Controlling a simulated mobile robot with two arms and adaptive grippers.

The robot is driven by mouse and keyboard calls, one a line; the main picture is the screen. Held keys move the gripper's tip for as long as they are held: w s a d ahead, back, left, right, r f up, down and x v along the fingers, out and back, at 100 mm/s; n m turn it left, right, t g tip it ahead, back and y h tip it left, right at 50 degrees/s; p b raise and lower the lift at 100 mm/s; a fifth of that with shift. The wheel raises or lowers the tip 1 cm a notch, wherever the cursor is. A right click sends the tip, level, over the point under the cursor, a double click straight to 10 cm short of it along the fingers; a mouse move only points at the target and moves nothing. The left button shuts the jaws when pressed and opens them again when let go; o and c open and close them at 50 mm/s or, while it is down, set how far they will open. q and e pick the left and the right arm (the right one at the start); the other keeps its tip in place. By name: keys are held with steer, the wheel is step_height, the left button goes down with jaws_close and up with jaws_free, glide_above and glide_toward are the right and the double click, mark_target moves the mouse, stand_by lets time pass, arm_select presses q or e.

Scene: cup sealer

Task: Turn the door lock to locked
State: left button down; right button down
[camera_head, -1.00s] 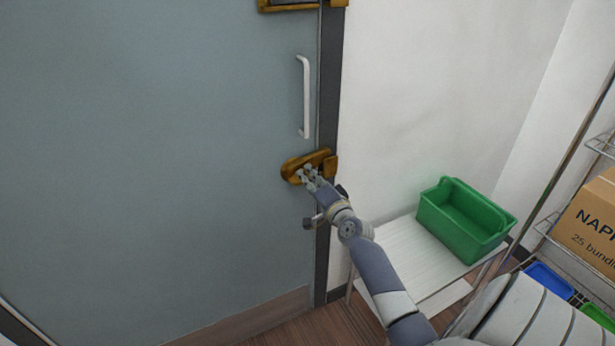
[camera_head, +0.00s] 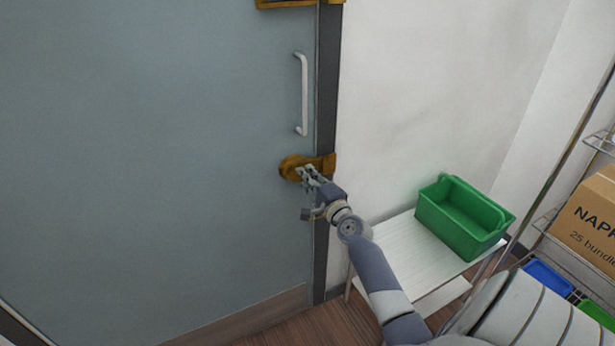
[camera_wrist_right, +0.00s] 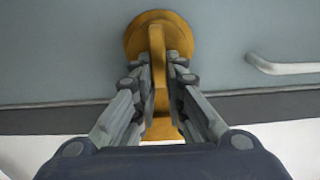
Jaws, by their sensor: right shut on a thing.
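The door (camera_head: 180,150) is a flat grey-blue panel with a dark frame on its right edge. A brass door lock (camera_head: 288,166) sits on the door's right edge, below a white vertical handle (camera_head: 302,95). My right gripper (camera_head: 304,171) is at the lock. In the right wrist view, the round brass lock plate (camera_wrist_right: 136,38) has a raised thumb-turn (camera_wrist_right: 157,65) across it, and my right gripper (camera_wrist_right: 160,75) has its fingers on both sides of that turn, shut on it. The fingers hide part of the lock. My left gripper is not in view.
A second brass fitting (camera_head: 290,3) is at the top of the door edge. A green bin (camera_head: 465,215) stands on a white side table (camera_head: 405,255) right of the door. A wire rack with a cardboard box (camera_head: 590,215) is at the far right.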

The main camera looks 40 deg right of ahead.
steer(key=c, duration=1.6)
jaws_free()
steer(key=shift+c, duration=0.2)
steer(key=v, duration=1.2)
steer(key=shift+f, duration=0.1)
